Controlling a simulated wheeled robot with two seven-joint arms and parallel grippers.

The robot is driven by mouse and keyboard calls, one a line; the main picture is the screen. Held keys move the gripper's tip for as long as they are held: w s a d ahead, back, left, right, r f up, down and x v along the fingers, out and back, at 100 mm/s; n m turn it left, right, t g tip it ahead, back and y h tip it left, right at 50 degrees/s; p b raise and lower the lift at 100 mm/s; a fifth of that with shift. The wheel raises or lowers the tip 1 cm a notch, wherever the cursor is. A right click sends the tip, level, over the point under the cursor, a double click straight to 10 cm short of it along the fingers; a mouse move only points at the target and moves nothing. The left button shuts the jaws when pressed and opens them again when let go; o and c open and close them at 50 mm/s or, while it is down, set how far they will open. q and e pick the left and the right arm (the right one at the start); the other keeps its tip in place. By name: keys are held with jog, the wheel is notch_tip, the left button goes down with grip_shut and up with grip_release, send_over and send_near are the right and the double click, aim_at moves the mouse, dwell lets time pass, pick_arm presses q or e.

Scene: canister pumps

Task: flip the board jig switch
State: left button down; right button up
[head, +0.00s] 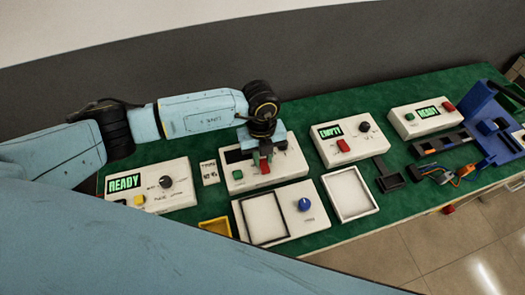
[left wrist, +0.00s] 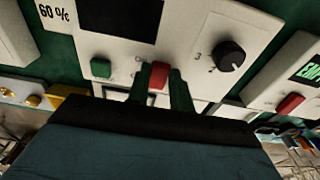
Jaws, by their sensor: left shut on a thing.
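A white control box (head: 265,183) stands mid-table under my left gripper (head: 264,158). It has a green button, a red switch (head: 265,167) and a black knob. In the left wrist view the red switch (left wrist: 159,75) stands between the two fingers of my left gripper (left wrist: 158,88), which is shut on it. The box's dark display (left wrist: 125,18), green button (left wrist: 101,68) and black knob (left wrist: 229,56) also show there. I cannot read a name on this box. My right gripper is not in view.
Other boxes stand at left, reading READY (head: 150,187), at right, reading EMPTY (head: 343,143), and far right, reading READY (head: 422,118). White trays (head: 350,192), a blue-knobbed panel (head: 306,205), a yellow tray (head: 217,226) and a blue stand (head: 486,110) crowd the green table (head: 395,203).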

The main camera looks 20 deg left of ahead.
pick_arm(q)
jog(key=c, duration=1.2)
grip_release()
jog(key=shift+c, duration=0.2)
jog(key=shift+r, duration=0.1)
notch_tip(320, 180, up, 13)
jog(key=w, duration=0.1)
jog(key=shift+a, duration=0.4)
